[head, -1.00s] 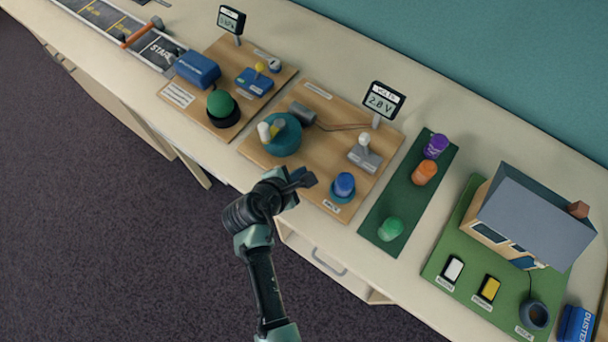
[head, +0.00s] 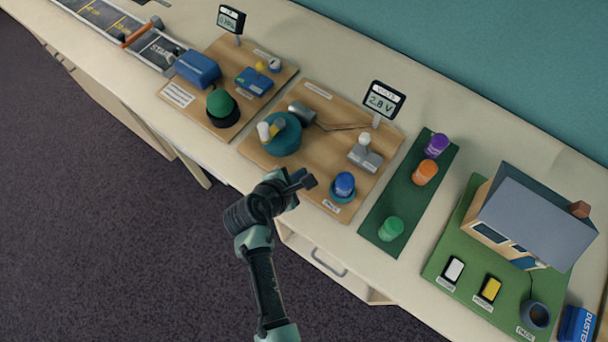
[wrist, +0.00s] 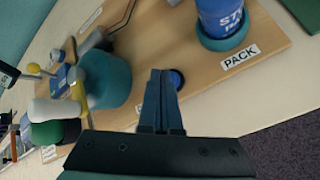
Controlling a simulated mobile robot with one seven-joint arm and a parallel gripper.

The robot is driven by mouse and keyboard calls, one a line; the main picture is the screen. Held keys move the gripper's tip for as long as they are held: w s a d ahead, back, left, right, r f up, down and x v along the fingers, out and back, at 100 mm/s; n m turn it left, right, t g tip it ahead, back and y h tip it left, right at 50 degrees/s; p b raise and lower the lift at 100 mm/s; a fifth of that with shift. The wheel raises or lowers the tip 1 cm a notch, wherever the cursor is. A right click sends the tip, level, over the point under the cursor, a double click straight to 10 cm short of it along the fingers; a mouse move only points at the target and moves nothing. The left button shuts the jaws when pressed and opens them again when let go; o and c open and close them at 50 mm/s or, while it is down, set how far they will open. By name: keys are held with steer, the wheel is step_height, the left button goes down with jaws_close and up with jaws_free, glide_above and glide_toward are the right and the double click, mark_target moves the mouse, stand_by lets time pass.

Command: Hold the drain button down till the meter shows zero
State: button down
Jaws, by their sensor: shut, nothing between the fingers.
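The volts meter (head: 384,100) stands at the back of the middle wooden board and appears to read 2.8 V. My gripper (head: 309,182) is shut and empty over the front part of that board. In the head view my gripper hides the button.
A blue cylinder (head: 344,184) stands in a ring marked PACK, close right of my gripper. A teal drum (head: 284,142) is to the left. A grey switch (head: 364,155) is behind. A green strip (head: 402,208) with coloured cylinders is to the right.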

steer(key=shift+f, duration=0.45)
stand_by(1.7)
steer(key=shift+r, duration=0.1)
stand_by(1.0)
steer(key=shift+r+p, duration=0.8)
step_height(320, 180, up, 5)
steer(key=p, duration=0.5)
steer(key=shift+r, duration=0.1)
